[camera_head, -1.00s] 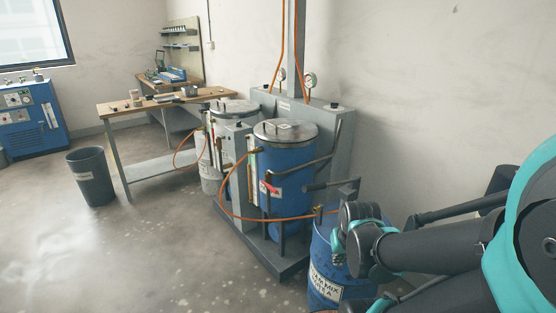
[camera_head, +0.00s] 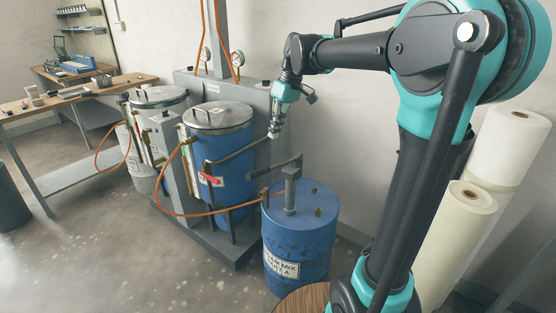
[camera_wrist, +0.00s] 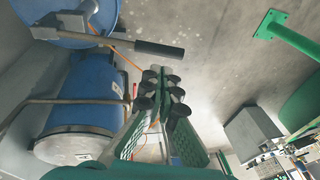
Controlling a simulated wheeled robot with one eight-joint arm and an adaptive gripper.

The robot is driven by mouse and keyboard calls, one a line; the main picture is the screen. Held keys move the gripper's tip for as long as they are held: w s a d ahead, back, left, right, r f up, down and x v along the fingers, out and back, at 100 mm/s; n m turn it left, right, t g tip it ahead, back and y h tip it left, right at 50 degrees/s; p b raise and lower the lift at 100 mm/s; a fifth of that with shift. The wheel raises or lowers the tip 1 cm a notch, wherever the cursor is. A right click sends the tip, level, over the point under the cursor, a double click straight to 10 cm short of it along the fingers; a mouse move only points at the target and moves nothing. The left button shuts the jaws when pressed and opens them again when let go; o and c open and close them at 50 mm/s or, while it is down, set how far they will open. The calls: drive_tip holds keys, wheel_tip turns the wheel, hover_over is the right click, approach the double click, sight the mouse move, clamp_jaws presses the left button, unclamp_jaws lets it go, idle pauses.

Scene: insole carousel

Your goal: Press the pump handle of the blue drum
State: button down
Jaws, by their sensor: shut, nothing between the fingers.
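The blue drum (camera_head: 297,245) stands at the centre right in the head view, with a label on its front. A grey pump post (camera_head: 290,192) rises from its lid. The dark pump handle (camera_head: 272,168) reaches left from the top of the post. In the wrist view the drum (camera_wrist: 68,22) is at the top left, and the handle's black grip (camera_wrist: 158,48) lies across the top middle. My gripper (camera_head: 272,133) points down above the handle, apart from it. In the wrist view my gripper's fingertips (camera_wrist: 163,78) are together, with nothing between them.
A blue tank (camera_head: 222,155) with a metal lid stands left of the drum. An orange hose (camera_head: 170,214) loops beside it. Pale rolls (camera_head: 462,212) stand at right. A round wooden top (camera_head: 302,300) is at the bottom.

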sight(259, 170)
drive_tip(key=shift+w+r, duration=0.45)
drive_tip(key=shift+r, duration=0.4)
drive_tip(key=x, duration=1.4)
drive_tip(key=shift+s+a, duration=0.1)
drive_tip(key=shift+s, duration=0.1)
drive_tip(key=shift+f, duration=0.15)
drive_tip(key=shift+s+a+f, duration=0.1)
drive_tip(key=shift+f, duration=0.1)
wheel_tip(259, 170, down, 14)
drive_tip(key=s+n+t+h, duration=0.1)
drive_tip(key=t+h, duration=0.3)
drive_tip(key=shift+s+a+t, duration=0.3)
drive_tip(key=shift+a+t, duration=0.1)
